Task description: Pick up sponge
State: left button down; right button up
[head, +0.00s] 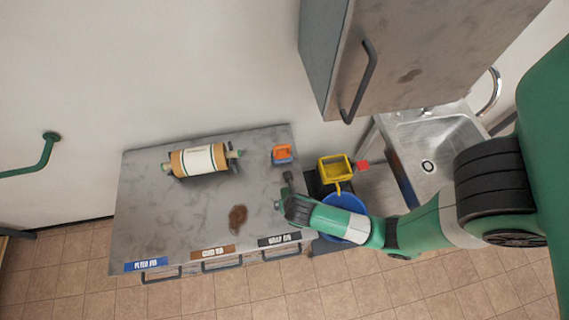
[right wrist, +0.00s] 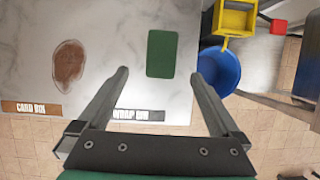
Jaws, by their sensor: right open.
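The sponge (right wrist: 161,54) is a flat dark green rectangle lying on the marbled grey countertop in the right wrist view. My right gripper (right wrist: 160,74) is open, with one finger on each side of the sponge's near end in that view and nothing held. In the head view my right gripper (head: 287,183) is over the right part of the counter; the sponge cannot be made out there, apparently hidden by the gripper. I cannot tell how high the fingers are above the counter. My left gripper is not in view.
A wrapped roll (head: 198,160) and an orange-and-blue item (head: 282,154) sit on the counter (head: 140,205), which has a brown stain (head: 238,217). Right of it are a yellow wringer (head: 335,169), a blue bucket (head: 346,203) and a sink (head: 437,145). A cabinet (head: 400,55) overhangs.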

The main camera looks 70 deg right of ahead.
jog(key=b+x, duration=0.1)
jog(key=x, duration=0.4)
jog(key=shift+s+f, duration=0.1)
jog(key=shift+d+f, duration=0.15)
jog(key=shift+f, duration=0.1)
jog(key=b+x, duration=0.2)
jog(key=x, duration=0.2)
jog(key=shift+d+f, duration=0.1)
jog(key=shift+f, duration=0.2)
jog(key=shift+d+f, duration=0.1)
jog(key=shift+f, duration=0.15)
jog(key=shift+f, duration=0.1)
jog(key=shift+c, duration=0.2)
jog(key=c, duration=1.3)
